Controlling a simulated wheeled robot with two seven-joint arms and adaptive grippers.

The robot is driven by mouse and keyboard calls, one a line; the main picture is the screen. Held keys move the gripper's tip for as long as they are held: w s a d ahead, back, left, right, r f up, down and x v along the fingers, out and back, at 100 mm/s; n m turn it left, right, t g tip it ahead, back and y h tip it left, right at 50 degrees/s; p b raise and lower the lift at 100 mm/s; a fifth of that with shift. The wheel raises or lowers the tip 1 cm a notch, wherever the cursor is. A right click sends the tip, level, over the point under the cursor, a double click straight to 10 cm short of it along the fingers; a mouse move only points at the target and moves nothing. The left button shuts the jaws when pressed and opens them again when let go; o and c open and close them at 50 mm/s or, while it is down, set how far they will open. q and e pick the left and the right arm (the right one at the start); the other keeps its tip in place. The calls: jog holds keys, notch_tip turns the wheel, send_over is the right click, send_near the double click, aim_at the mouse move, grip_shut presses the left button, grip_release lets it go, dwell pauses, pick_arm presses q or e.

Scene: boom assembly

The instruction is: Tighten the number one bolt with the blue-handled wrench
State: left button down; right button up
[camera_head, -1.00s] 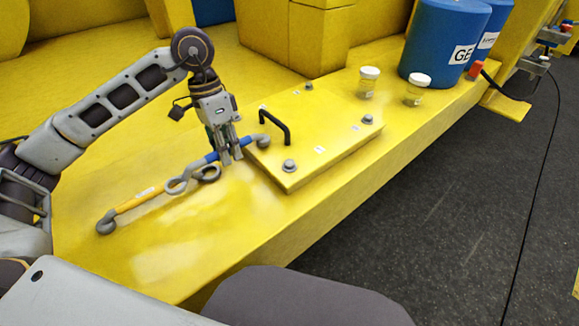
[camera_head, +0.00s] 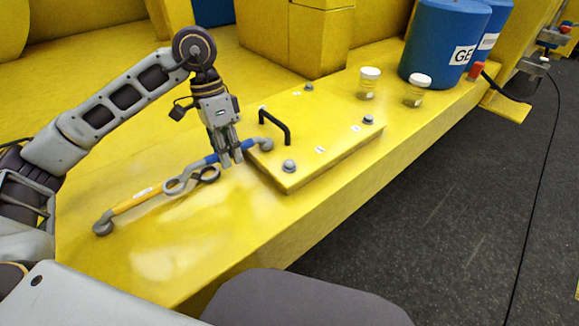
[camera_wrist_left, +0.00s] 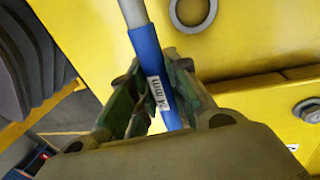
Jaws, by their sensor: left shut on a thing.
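The blue-handled wrench (camera_head: 212,158) lies slanting at the left edge of the yellow cover plate, its right head (camera_head: 266,145) over the plate's left corner. My left gripper (camera_head: 232,162) is shut on its blue handle. The left wrist view shows the blue handle (camera_wrist_left: 146,50) between the fingers (camera_wrist_left: 155,100), with a white size label. Bolts show on the plate at the front (camera_head: 289,166), right (camera_head: 368,120) and back (camera_head: 308,87). The number labels are too small to read, so I cannot tell which is number one. My right gripper is not in view.
A yellow-handled wrench (camera_head: 135,201) lies at the left, its ring close to the blue wrench. A black handle (camera_head: 276,127) stands up from the plate. Two jars (camera_head: 368,84) (camera_head: 416,91) and blue drums (camera_head: 437,45) stand behind.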

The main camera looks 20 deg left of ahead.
pick_arm(q)
jog(key=shift+s+d+m+b, duration=0.4)
jog(key=shift+m+b, duration=0.1)
jog(key=shift+b, duration=0.25)
dwell(0.7)
jog(key=shift+s+d, duration=0.15)
jog(key=shift+s+d+m+b, duration=0.1)
jog(key=shift+s+m+b, duration=0.05)
jog(key=shift+m+b, duration=0.2)
dwell(0.3)
jog(key=shift+s+d, duration=0.15)
jog(key=shift+d, duration=0.05)
jog(key=shift+s+d+m, duration=0.35)
jog(key=shift+s+m, duration=0.1)
jog(key=shift+m, duration=0.2)
dwell(0.8)
jog(key=shift+s, duration=0.25)
jog(key=shift+s+d+m, duration=0.15)
jog(key=shift+d+m, duration=0.05)
jog(key=shift+m, duration=0.1)
